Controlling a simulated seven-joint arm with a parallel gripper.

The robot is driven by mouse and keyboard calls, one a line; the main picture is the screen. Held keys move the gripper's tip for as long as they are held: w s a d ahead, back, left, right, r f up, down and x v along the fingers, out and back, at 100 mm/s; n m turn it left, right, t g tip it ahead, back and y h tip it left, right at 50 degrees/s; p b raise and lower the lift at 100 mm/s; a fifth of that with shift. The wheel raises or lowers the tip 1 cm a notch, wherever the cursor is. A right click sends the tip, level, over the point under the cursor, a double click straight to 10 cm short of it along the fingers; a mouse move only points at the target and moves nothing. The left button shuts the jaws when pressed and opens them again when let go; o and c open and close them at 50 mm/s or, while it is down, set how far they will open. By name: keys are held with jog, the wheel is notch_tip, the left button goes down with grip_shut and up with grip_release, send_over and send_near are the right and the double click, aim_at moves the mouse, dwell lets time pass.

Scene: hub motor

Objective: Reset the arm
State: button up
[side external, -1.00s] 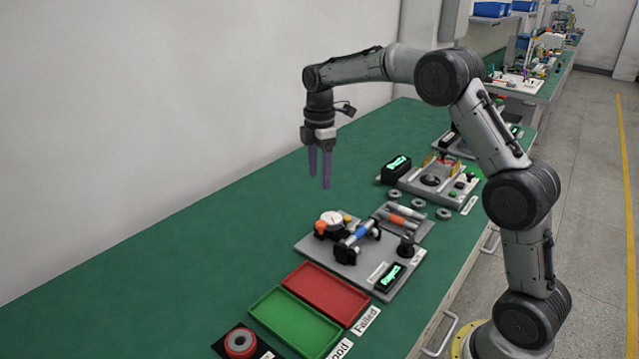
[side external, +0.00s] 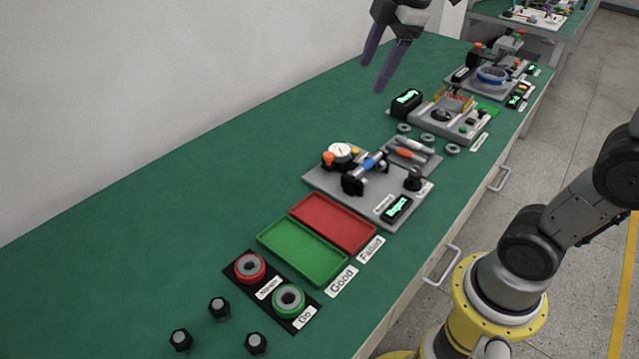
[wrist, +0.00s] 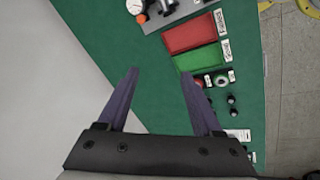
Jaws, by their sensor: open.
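My gripper (side external: 373,77) hangs in the air above the green bench (side external: 150,220), near its back edge by the wall. Its two purple fingers are apart with nothing between them, which also shows in the wrist view (wrist: 160,73). It is clear of every object on the bench. Only the lower end of the hand and part of my arm show in the side view; the links between are out of frame.
On the bench stand a gauge fixture (side external: 341,152), a red Failed tray (side external: 334,222), a green Good tray (side external: 303,250), a red ring (side external: 250,267), a green ring (side external: 289,301) and several black bolts (side external: 219,307). Other fixtures (side external: 455,118) stand farther back. The bench's left side is bare.

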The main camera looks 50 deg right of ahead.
jog(key=s+a+f+m, duration=0.1)
jog(key=s+f+m, duration=0.4)
jog(key=s, duration=0.3)
jog(key=s+a+f+m+t, duration=0.1)
jog(key=s+f+m, duration=0.4)
jog(key=s, duration=0.3)
jog(key=shift+s+a+m+t, duration=0.2)
jog(key=shift+s+m+t, duration=0.1)
jog(key=shift+m, duration=0.5)
